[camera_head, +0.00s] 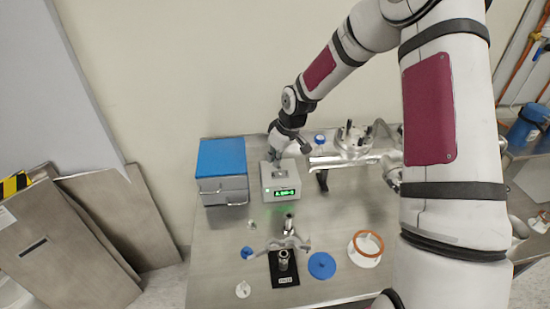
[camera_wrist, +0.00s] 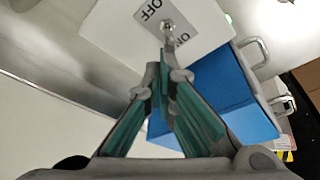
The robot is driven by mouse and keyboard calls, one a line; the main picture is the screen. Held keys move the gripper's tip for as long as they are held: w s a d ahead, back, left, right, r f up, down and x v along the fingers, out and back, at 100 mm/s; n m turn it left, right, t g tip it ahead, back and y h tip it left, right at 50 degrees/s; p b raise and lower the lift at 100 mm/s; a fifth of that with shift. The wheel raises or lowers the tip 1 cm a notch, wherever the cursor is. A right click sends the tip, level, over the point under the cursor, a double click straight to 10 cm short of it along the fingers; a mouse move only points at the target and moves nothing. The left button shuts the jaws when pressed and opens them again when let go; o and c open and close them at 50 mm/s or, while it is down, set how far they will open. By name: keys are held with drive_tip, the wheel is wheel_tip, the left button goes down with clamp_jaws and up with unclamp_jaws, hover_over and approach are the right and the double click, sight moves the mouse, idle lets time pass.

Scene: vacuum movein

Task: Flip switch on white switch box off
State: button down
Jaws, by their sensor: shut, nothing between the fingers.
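The white switch box (camera_head: 268,194) stands on the metal table, with a green lit display on its front. In the wrist view the box's white top (camera_wrist: 112,22) carries a grey label marked OFF and ON. A small metal toggle switch (camera_wrist: 169,30) sits on the label between the two words. I cannot tell clearly which way its lever leans. My gripper (camera_head: 277,165) points down over the back of the box top. In the wrist view my gripper (camera_wrist: 163,72) is shut and empty, its tips close to the switch. Whether they touch it is unclear.
A blue-topped box (camera_head: 221,158) with handles stands just left of the switch box. A metal vacuum assembly (camera_head: 352,145) is close on the right. A small stand (camera_head: 284,268), a blue disc (camera_head: 322,265) and an orange-ringed flange (camera_head: 368,244) lie toward the front.

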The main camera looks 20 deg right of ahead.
drive_tip(key=shift+s+d+y+p, duration=0.1)
drive_tip(key=shift+d+y+p, duration=0.25)
drive_tip(key=shift+y+p, duration=0.35)
idle(1.2)
drive_tip(key=shift+r, duration=0.2)
drive_tip(key=shift+r+p, duration=0.3)
drive_tip(key=shift+r, duration=0.4)
drive_tip(key=shift+r, duration=0.1)
